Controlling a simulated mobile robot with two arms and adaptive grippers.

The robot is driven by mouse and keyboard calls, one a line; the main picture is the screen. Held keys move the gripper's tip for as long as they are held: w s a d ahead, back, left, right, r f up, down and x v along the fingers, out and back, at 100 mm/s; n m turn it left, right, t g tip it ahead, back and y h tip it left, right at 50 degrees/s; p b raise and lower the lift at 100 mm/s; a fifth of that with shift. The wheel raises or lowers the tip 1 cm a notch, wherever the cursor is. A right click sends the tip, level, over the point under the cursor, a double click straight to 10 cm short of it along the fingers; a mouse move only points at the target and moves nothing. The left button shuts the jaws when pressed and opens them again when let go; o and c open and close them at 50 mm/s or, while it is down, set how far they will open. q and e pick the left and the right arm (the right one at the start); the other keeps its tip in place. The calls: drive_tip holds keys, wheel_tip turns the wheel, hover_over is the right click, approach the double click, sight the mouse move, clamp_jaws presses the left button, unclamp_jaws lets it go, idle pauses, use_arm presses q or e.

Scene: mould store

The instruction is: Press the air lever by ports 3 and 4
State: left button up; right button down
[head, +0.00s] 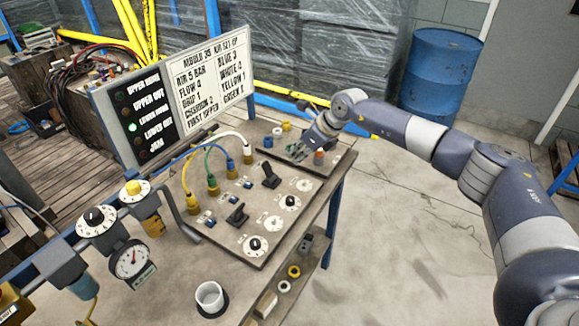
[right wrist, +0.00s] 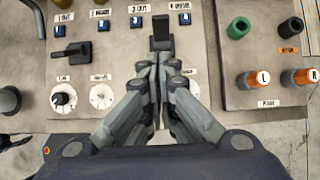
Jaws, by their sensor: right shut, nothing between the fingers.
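The air panel (head: 225,232) lies on the bench and carries two black levers. The lever by ports 3 and 4 (head: 270,178) is the farther one; in the right wrist view this lever (right wrist: 162,34) stands below the labels 3 and 4. The other lever (head: 237,214) is nearer, by ports 1 and 2. My right gripper (head: 300,150) is shut and empty, beyond and to the right of the farther lever in the head view. In the right wrist view its fingertips (right wrist: 158,62) overlap the lever's lower end; contact cannot be told. My left gripper is out of view.
Yellow, green, blue and white hoses (head: 210,160) rise from the ports. A sign board (head: 212,75) stands behind, with a green lamp lit at its left. Dials (head: 255,245) line the panel's front. A cup (head: 209,296) stands in front.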

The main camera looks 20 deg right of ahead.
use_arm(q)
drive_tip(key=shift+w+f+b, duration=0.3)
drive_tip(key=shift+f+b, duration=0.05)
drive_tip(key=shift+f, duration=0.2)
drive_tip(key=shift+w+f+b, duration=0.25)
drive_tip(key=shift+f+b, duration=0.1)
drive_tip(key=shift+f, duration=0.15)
use_arm(e)
drive_tip(key=shift+s+d+r, duration=0.1)
drive_tip(key=shift+d+r, duration=0.05)
drive_tip(key=shift+r, duration=0.6)
drive_tip(key=shift+s+d+r, duration=0.1)
drive_tip(key=shift+d+r, duration=0.05)
drive_tip(key=shift+r, duration=0.6)
drive_tip(key=shift+s+d+r, duration=0.1)
drive_tip(key=shift+d+r, duration=0.05)
drive_tip(key=shift+r, duration=0.6)
